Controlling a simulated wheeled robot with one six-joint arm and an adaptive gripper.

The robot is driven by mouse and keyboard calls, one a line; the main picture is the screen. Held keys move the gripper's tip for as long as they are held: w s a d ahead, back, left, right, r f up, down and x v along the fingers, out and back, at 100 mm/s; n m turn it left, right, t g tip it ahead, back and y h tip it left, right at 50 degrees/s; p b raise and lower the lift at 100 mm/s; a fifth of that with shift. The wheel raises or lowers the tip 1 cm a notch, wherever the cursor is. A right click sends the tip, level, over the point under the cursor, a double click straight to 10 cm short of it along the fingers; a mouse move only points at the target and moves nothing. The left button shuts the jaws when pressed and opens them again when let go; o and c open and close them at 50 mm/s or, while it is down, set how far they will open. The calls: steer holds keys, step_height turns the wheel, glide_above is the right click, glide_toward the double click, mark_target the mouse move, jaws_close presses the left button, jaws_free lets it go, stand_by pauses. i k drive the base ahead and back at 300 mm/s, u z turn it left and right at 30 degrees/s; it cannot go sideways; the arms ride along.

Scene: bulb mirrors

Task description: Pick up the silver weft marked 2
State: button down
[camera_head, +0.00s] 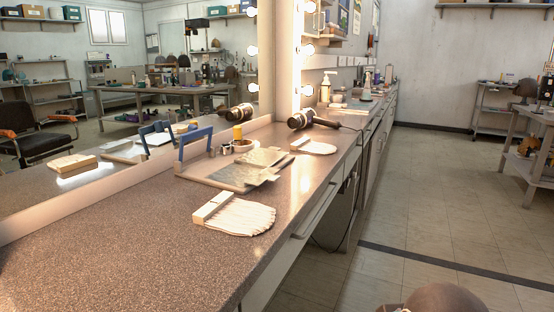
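No mark "2" can be read on any piece. A pale fan-shaped weft (240,218) with a light block-like head lies on the near counter. A smaller similar pale weft (316,148) lies farther back by the counter's front edge. Greyish flat pieces (246,176) lie on a board beside a blue-handled frame (195,147), partly overlapping. I cannot tell which piece is the silver weft marked 2. My gripper is not in view.
The speckled counter (130,255) is clear at the near left. A brown rounded object (445,298) shows at the bottom edge. Tiled floor (430,190) is open at right.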

mark_target(305, 144)
steer(key=z, duration=1.55)
steer(key=i, duration=2)
steer(key=u, duration=1.9)
